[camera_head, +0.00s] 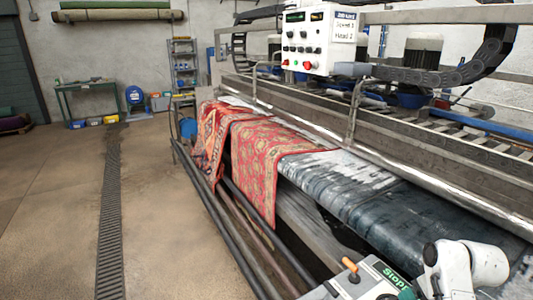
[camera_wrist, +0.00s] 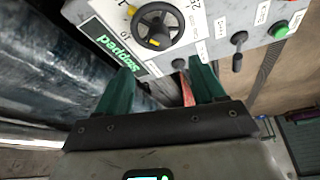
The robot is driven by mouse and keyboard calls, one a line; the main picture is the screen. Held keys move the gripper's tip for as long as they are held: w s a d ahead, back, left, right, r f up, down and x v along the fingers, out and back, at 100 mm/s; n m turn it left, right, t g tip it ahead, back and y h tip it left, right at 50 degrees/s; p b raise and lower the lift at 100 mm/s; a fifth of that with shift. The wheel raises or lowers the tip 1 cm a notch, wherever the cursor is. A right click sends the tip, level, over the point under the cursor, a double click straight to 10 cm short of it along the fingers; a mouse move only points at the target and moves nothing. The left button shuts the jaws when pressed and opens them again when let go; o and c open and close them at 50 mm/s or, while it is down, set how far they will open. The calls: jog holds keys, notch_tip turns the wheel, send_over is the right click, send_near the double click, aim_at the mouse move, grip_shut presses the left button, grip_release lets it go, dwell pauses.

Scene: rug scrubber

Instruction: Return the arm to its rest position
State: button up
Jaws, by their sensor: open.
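My gripper (camera_wrist: 160,75) is open in the wrist view, with two green fingers apart and nothing clearly held between them. Its fingertips lie over the near edge of a grey control box (camera_wrist: 216,20) with a round black dial (camera_wrist: 157,28) and a green label. Whether the fingers touch the box cannot be told. In the head view my white arm (camera_head: 466,268) is folded at the bottom right, beside the control box (camera_head: 362,283). The gripper itself is mostly out of the head view.
The rug-washing machine's wet dark bed (camera_head: 350,185) runs along the right. A red patterned rug (camera_head: 258,165) hangs over its front edge, above long rails (camera_head: 222,222). A panel (camera_head: 308,42) hangs above. The concrete floor (camera_head: 165,220) on the left is clear, with a drain grate (camera_head: 110,215).

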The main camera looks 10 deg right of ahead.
jog(key=s+a+f+g, duration=0.1)
jog(key=s+a+f, duration=0.5)
jog(key=a, duration=0.2)
jog(key=s+a+f+m+g, duration=0.1)
jog(key=s+a, duration=0.4)
jog(key=s, duration=0.7)
jog(key=s+a+f+g+b, duration=0.1)
jog(key=s+a+f, duration=0.2)
jog(key=s, duration=0.9)
jog(key=shift+a+f+m+g+h+b, duration=0.3)
jog(key=shift+a+m, duration=0.1)
jog(key=shift+a, duration=0.5)
